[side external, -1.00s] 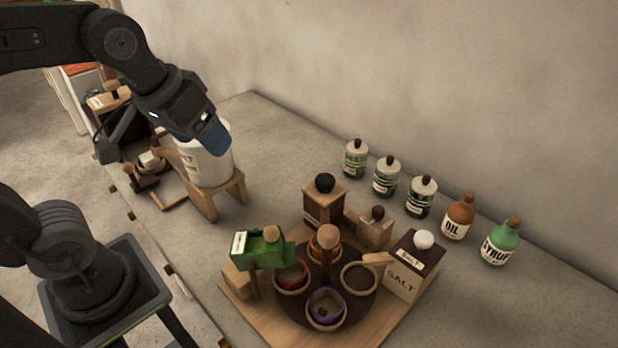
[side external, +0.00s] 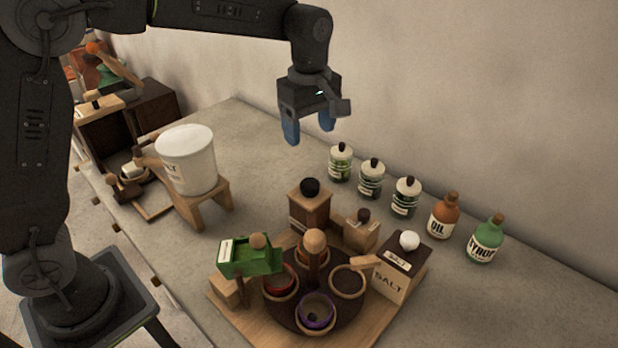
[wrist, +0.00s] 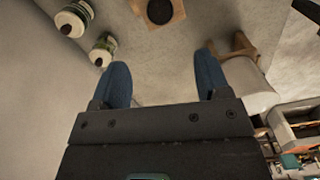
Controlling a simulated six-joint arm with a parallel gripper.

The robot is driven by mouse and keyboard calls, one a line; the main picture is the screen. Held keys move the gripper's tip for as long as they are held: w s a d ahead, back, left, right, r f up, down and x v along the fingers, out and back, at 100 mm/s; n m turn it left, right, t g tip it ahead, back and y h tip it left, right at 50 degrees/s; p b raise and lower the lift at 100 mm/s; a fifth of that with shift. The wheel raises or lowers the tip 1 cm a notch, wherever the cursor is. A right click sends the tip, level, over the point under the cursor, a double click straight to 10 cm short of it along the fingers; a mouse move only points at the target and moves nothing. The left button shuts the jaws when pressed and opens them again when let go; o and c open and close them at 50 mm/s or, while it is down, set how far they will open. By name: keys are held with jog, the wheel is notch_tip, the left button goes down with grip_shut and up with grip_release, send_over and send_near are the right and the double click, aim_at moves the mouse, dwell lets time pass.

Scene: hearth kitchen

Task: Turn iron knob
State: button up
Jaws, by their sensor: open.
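The dark round knob (side external: 310,187), which looks like the iron one, sits on top of a square wooden box (side external: 309,210) at the back of the wooden board. In the wrist view the knob (wrist: 160,10) shows at the top edge, with part of the box around it. My gripper (side external: 308,133) points down with its two blue fingers apart and nothing between them. It is above and behind the box, clear of the knob. In the wrist view the gripper (wrist: 163,75) is also open, with bare counter between the fingers.
A round dark turntable (side external: 345,312) with small bowls and a wooden post (side external: 314,243) stands before the box. A salt box (side external: 399,270) stands to the right, a green tray (side external: 250,258) to the left. Several jars (side external: 371,180) line the wall. A white bucket (side external: 187,160) stands left.

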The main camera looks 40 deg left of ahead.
aim_at(309, 182)
notch_tip(309, 182, down, 12)
jog(key=shift+f, duration=0.2)
jog(key=shift+c, duration=0.2)
jog(key=c, duration=0.9)
